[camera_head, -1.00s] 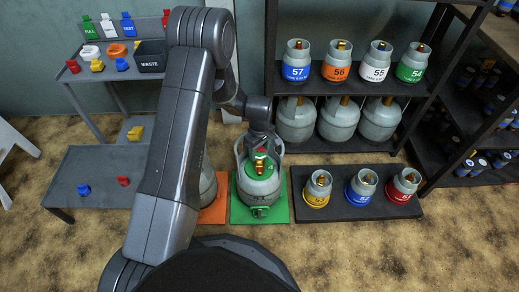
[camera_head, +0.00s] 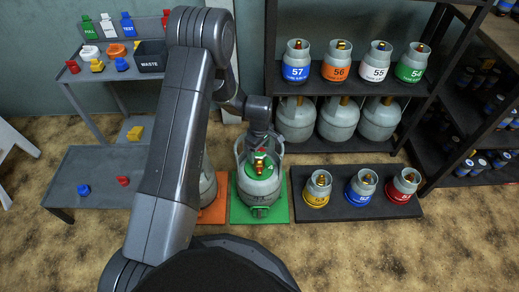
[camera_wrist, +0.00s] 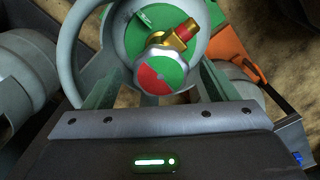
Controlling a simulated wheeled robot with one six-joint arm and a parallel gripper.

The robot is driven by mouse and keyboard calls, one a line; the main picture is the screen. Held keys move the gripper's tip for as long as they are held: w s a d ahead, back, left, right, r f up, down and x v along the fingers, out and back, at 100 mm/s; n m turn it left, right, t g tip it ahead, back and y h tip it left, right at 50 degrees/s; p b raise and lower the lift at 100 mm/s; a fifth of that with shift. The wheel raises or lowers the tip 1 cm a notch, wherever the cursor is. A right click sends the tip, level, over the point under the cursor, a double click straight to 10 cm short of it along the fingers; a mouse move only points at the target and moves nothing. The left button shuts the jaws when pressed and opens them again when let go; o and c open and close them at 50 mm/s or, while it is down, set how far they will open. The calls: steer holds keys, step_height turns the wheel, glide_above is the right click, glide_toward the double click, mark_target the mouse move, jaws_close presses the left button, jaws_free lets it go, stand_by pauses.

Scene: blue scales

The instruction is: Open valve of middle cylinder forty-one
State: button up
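The middle cylinder (camera_head: 259,186) is grey with a green top and stands upright on a green mat (camera_head: 240,216); I cannot read its number. Its valve has a brass body with a red-capped outlet (camera_wrist: 184,31) and a round knob (camera_wrist: 160,76) with a dial part red, part green. My gripper (camera_head: 259,152) is over the cylinder's top, inside its collar. In the wrist view the gripper's two fingers (camera_wrist: 162,80) stand apart on either side of the knob, with gaps showing. Whether the fingertips touch anything is unclear.
A second cylinder (camera_head: 207,185) on an orange mat (camera_head: 213,212) is partly hidden by my arm. Three small cylinders stand on a dark mat (camera_head: 341,213) at right. Behind are shelves (camera_head: 345,88) with more cylinders. A rack with caps and a waste bin (camera_head: 150,57) stands left.

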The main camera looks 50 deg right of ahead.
mark_target(259, 152)
steer(key=shift+r, duration=0.1)
step_height(259, 152, up, 14)
steer(key=p, duration=0.4)
steer(key=shift+f, duration=0.2)
step_height(259, 152, down, 14)
steer(key=b, duration=0.4)
steer(key=shift+r, duration=0.1)
steer(key=shift+r, duration=0.1)
stand_by(0.4)
